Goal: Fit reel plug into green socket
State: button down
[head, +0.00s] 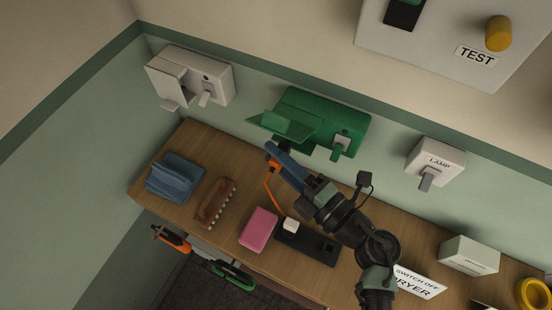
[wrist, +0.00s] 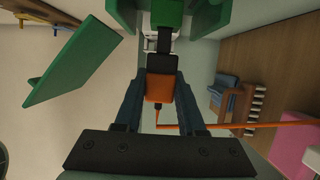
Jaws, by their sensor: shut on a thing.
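The green socket (head: 345,122) is a wall-mounted box above the bench, with its green flap (head: 285,124) raised on the left side. The flap shows large at the left in the wrist view (wrist: 75,65). My gripper (head: 271,147) is just below the flap, fingers pointing up at the wall. In the wrist view my gripper (wrist: 160,86) is shut on the orange reel plug (wrist: 160,90), whose black front end (wrist: 163,42) points at the green housing (wrist: 167,12). I cannot tell whether the plug's tip touches or enters it. An orange cord (head: 268,190) hangs from the plug.
A white socket (head: 220,82) with its flap open is at left; a LAMP socket (head: 436,160) is at right. On the bench are blue cloths (head: 175,178), a brush (head: 214,203), a pink sponge (head: 258,229), a black strip (head: 310,243) and a pale box (head: 469,255).

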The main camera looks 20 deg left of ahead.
jog(key=shift+w+b, duration=0.45)
jog(key=shift+w, duration=0.65)
jog(key=shift+c, duration=2.1)
grip_release()
jog(key=shift+d, duration=0.15)
jog(key=b+v, duration=0.3)
jog(key=v, duration=0.9)
jog(key=shift+d+b, duration=0.4)
jog(key=shift+s, duration=0.15)
